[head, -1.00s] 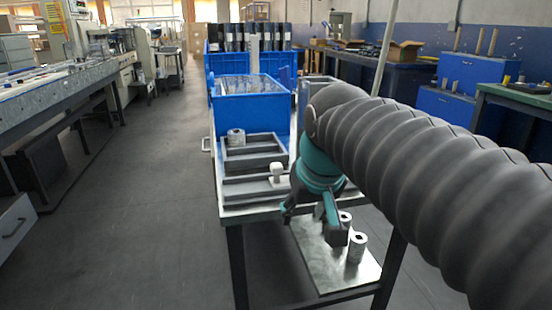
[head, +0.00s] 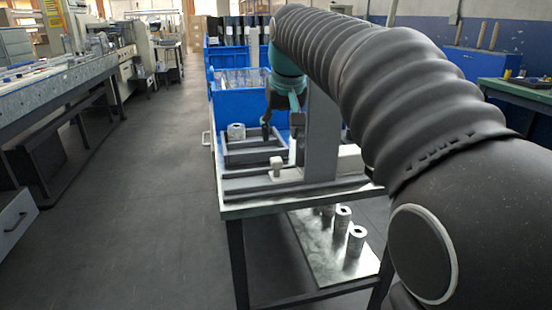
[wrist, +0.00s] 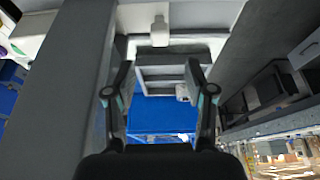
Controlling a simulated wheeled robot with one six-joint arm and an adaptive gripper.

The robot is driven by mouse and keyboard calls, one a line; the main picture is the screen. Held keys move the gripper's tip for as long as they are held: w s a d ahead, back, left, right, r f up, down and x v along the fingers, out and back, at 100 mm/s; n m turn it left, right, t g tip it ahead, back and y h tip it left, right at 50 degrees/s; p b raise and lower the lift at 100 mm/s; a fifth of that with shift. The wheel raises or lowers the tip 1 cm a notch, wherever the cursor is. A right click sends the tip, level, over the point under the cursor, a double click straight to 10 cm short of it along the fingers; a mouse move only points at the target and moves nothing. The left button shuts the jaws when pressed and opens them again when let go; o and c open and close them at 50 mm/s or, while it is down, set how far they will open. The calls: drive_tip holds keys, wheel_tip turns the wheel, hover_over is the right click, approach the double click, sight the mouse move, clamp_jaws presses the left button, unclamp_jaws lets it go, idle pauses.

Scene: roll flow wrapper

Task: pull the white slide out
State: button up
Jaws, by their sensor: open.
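The small white slide (head: 276,168), a knob-like block, stands at the front of the dark grey frame (head: 250,188) on the table. In the wrist view the white slide (wrist: 160,32) shows upright at top centre, beyond my fingertips. My gripper (head: 281,128) is above and behind it in the head view, over the right side of the recessed tray. In the wrist view my gripper (wrist: 159,72) is open, with nothing between its fingers. The slide is apart from both fingers.
A grey upright post (head: 321,135) stands right of my gripper, close to my arm. A metal roll (head: 236,131) sits in the tray's far left corner. A blue bin (head: 240,104) is behind. Metal rolls (head: 356,240) stand on the lower shelf (head: 330,262).

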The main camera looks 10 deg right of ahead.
sight(277, 159)
drive_tip(key=x, duration=0.9)
drive_tip(key=shift+b, duration=0.4)
clamp_jaws()
